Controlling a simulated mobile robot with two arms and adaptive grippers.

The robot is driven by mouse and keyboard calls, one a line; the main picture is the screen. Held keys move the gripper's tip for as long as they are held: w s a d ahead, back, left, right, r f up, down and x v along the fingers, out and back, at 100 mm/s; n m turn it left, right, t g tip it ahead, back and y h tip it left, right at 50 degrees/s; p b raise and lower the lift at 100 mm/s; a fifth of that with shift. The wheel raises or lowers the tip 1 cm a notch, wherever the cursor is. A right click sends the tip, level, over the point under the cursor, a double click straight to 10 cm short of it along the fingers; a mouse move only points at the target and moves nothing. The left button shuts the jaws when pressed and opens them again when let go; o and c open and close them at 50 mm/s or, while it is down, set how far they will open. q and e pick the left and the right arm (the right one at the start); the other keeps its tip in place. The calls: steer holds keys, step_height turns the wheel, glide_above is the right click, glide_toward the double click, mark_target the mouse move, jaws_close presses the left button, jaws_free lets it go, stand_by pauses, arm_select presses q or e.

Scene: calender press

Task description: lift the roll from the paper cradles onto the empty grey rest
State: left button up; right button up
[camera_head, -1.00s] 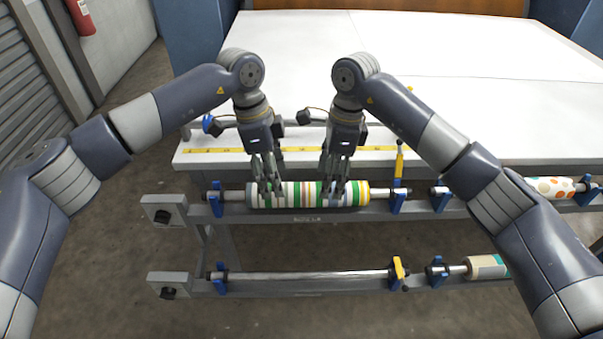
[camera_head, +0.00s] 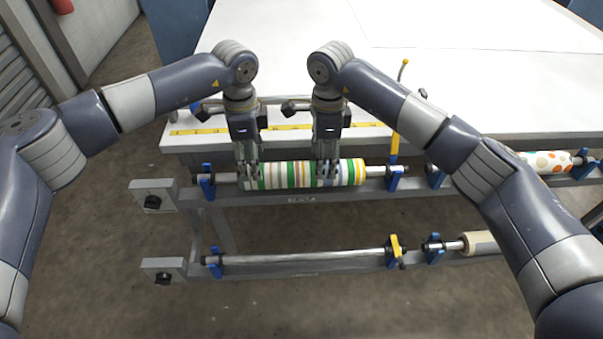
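The roll (camera_head: 282,174), with green, white, orange and yellow stripes, lies level on a metal shaft at the upper grey rail. Its shaft ends sit at a blue left cradle (camera_head: 207,182) and a blue right cradle (camera_head: 396,178). My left gripper (camera_head: 248,180) is at the roll's left end, its fingers reaching down over the front. My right gripper (camera_head: 328,176) is over the roll right of its middle, also pointing down. The far sides of the fingers are hidden, so I cannot tell whether either grips. I cannot pick out an empty grey rest.
A white table (camera_head: 440,60) with a yellow measuring strip (camera_head: 280,128) is behind the roll. A yellow lever (camera_head: 395,144) stands up by the right cradle. A bare shaft (camera_head: 305,257) lies on the lower rail. A dotted roll (camera_head: 549,162) is at right.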

arm_select(q)
step_height(320, 180, down, 6)
steer(key=shift+r, duration=0.25)
arm_select(e)
step_height(320, 180, down, 6)
steer(key=shift+r, duration=0.25)
arm_select(q)
steer(key=shift+c, duration=0.3)
arm_select(e)
steer(key=shift+c, duration=0.3)
arm_select(q)
steer(key=c, duration=1.1)
arm_select(e)
steer(key=c, duration=1.1)
